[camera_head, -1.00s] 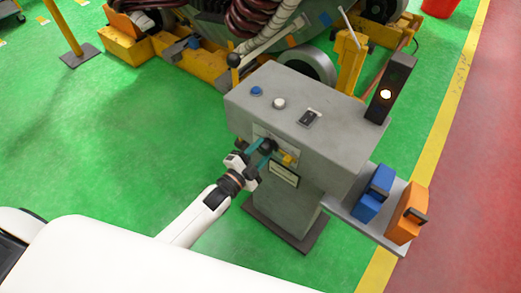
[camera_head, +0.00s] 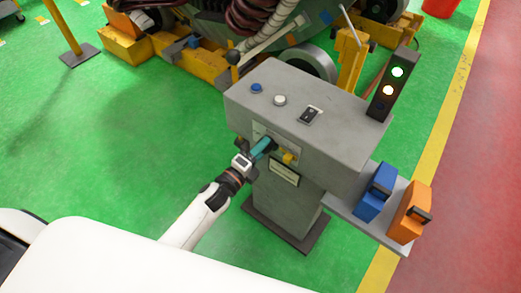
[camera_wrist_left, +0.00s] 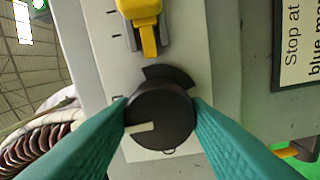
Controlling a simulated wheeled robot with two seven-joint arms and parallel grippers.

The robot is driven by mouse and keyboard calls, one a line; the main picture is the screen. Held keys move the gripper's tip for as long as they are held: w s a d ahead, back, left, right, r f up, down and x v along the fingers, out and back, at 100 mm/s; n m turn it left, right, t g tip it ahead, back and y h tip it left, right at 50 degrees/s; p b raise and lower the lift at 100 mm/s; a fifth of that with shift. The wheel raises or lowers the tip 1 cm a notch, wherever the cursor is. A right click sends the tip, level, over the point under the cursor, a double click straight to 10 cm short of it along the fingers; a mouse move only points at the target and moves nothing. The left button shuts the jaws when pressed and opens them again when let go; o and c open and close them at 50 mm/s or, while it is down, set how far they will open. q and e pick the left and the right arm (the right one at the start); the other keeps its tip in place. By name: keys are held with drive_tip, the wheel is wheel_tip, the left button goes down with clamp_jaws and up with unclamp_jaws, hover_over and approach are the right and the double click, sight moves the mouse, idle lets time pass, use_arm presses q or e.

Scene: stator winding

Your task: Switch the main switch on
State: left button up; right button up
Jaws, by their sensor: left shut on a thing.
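The main switch is a round black rotary knob (camera_wrist_left: 160,112) on a light plate on the front of the grey control box (camera_head: 345,160). A pale pointer line on it points to the left in the left wrist view. My left gripper (camera_wrist_left: 160,104) has a teal finger on each side of the knob and is shut on it. In the head view my left gripper (camera_head: 262,148) reaches the box front from the left and mostly hides the knob. The signal tower (camera_head: 393,88) shows a lit green lamp above a lit warm-white lamp. My right gripper is not in view.
A yellow padlock-like part (camera_wrist_left: 148,30) sits close beside the knob. The box top holds a blue button (camera_head: 256,88), a white button (camera_head: 280,100) and a black rocker (camera_head: 311,115). A side shelf carries a blue block (camera_head: 374,200) and an orange block (camera_head: 408,222). Green floor is clear at left.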

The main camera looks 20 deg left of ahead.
use_arm(q)
drive_tip(key=shift+m, duration=0.4)
drive_tip(key=o, duration=1)
drive_tip(key=shift+c, duration=0.2)
drive_tip(key=shift+s, duration=0.1)
drive_tip(key=b+v, duration=0.1)
drive_tip(key=v, duration=1.1)
drive_tip(key=shift+b, duration=0.35)
